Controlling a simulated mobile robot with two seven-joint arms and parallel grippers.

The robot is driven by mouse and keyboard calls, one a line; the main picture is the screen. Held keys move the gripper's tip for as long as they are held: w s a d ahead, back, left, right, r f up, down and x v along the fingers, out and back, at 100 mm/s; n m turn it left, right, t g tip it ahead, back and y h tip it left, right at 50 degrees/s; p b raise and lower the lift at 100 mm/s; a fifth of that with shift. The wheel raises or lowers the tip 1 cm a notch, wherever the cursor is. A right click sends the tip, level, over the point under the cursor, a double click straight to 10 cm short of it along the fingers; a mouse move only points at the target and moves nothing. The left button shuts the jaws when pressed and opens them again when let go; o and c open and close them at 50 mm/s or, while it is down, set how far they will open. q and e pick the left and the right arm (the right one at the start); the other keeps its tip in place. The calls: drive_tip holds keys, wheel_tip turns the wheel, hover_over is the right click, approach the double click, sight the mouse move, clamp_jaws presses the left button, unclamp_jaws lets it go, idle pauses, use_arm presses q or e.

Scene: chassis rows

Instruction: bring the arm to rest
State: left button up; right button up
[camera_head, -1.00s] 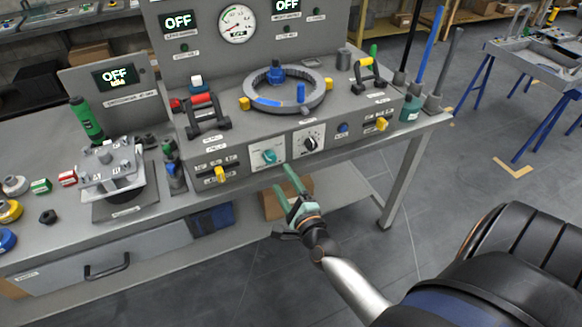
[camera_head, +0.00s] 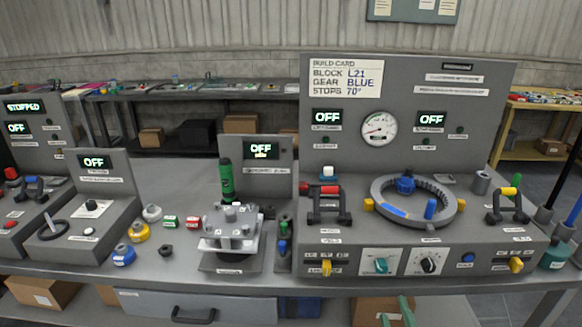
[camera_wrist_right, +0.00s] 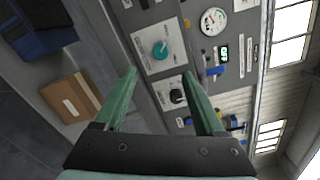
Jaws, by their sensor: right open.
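My right gripper (camera_head: 396,312) shows only as green fingertips at the bottom edge of the head view, in front of the bench below the control panel. In the right wrist view its two green fingers (camera_wrist_right: 160,82) are spread apart with nothing between them. Beyond them is the panel front with a teal knob (camera_wrist_right: 160,50) and a black knob (camera_wrist_right: 178,96). The fingers appear apart from the panel. The rest of the right arm is below the head view. My left gripper is in neither view.
The bench front carries the teal knob (camera_head: 381,265) and black knob (camera_head: 428,264), with a yellow lever (camera_head: 326,268) to the left. A ring fixture (camera_head: 416,203) stands on top. A cardboard box (camera_wrist_right: 70,98) is under the bench. A drawer (camera_head: 200,308) is at lower left.

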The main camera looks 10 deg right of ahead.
drive_tip(key=s+a+f+n+g+y+p, duration=0.1)
drive_tip(key=s+a+f+n+g+y, duration=0.2)
drive_tip(key=n, duration=1)
drive_tip(key=s+a+f+n+g+y+p, duration=0.1)
drive_tip(key=s+a+f+n+g+y, duration=0.2)
drive_tip(key=s+a+f+n, duration=0.7)
drive_tip(key=s+a+n+g, duration=0.1)
drive_tip(key=s+n+g, duration=0.1)
drive_tip(key=n, duration=0.2)
drive_tip(key=shift+a+f+n, duration=0.15)
drive_tip(key=shift+f+n, duration=0.05)
drive_tip(key=shift+n, duration=0.1)
